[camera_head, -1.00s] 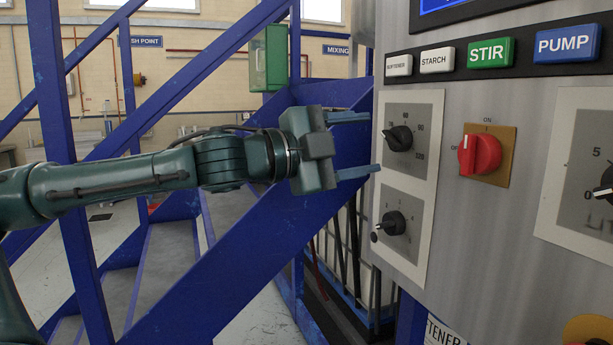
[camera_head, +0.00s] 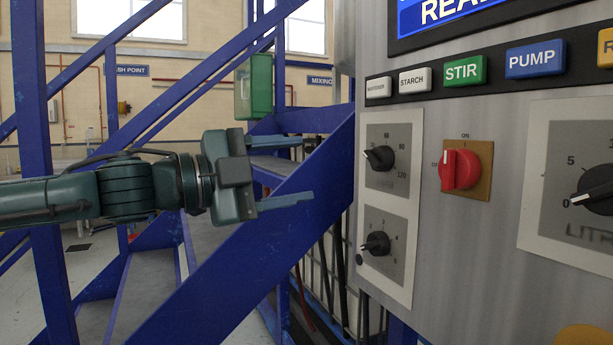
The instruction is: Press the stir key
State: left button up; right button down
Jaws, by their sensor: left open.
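The green STIR key (camera_head: 465,70) is in the row of keys at the top of the control panel, between the white STARCH key (camera_head: 415,80) and the blue PUMP key (camera_head: 535,59). My left gripper (camera_head: 309,169) is left of the panel, below the level of the key and well apart from it. Its two fingers are spread, one above the other, and point right with nothing between them. My right gripper does not show.
The panel carries a red rotary switch (camera_head: 461,169), an upper black knob (camera_head: 379,157), a lower black knob (camera_head: 376,243) and a large dial knob (camera_head: 592,190) that protrude. A screen (camera_head: 445,12) sits above the keys. Blue stair framing (camera_head: 260,240) stands behind my left arm.

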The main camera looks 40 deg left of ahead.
aim_at(473, 71)
jog(key=k+j, duration=0.25)
jog(key=k, duration=0.2)
jog(key=k+j, duration=0.3)
jog(key=k, duration=0.2)
